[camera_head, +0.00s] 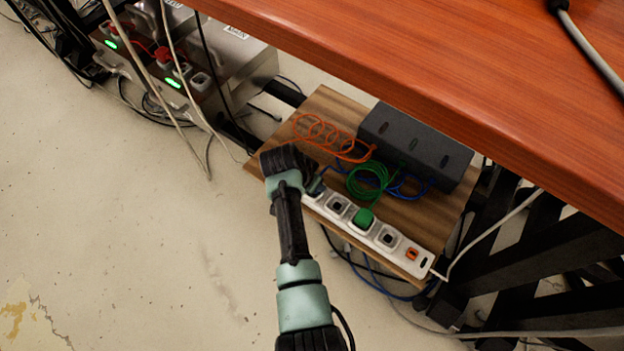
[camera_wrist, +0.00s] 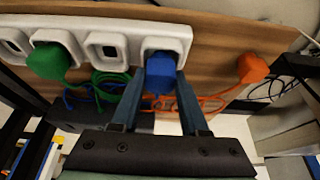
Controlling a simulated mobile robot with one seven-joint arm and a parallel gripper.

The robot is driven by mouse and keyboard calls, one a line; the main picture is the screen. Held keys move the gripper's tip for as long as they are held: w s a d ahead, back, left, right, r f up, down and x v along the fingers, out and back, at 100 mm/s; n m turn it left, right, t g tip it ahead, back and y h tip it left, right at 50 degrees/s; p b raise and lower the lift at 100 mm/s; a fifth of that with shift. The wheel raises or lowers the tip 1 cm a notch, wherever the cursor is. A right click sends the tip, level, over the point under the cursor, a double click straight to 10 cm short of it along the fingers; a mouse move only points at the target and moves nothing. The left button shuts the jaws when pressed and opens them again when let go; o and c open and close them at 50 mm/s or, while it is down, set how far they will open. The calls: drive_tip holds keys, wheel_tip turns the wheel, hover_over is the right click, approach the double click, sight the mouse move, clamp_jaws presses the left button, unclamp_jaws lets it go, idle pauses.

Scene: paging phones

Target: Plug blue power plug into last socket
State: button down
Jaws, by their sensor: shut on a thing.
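The blue power plug (camera_wrist: 160,74) is between my gripper's fingers in the wrist view, at the end socket (camera_wrist: 165,40) of the white power strip. It overlaps that socket's opening; I cannot tell how deep it sits. My gripper (camera_wrist: 158,95) is shut on the plug. In the head view my gripper (camera_head: 312,184) is at the left end of the white power strip (camera_head: 402,262) and hides the blue plug. A green plug (camera_head: 364,218) sits in another socket of the strip, and it also shows in the wrist view (camera_wrist: 50,62).
An orange plug (camera_wrist: 252,68) lies on the wooden board (camera_head: 322,105) beyond the strip's end. Coiled orange (camera_head: 318,130), green and blue cables run to a dark box (camera_head: 415,145). The red-brown tabletop (camera_head: 450,70) overhangs the board. Loose cables lie on the floor.

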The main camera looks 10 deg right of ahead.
drive_tip(key=shift+f, duration=0.3)
drive_tip(key=shift+c, duration=1.7)
unclamp_jaws()
drive_tip(key=p+v, duration=0.8)
drive_tip(key=v, duration=0.5)
drive_tip(key=shift+p, duration=0.3)
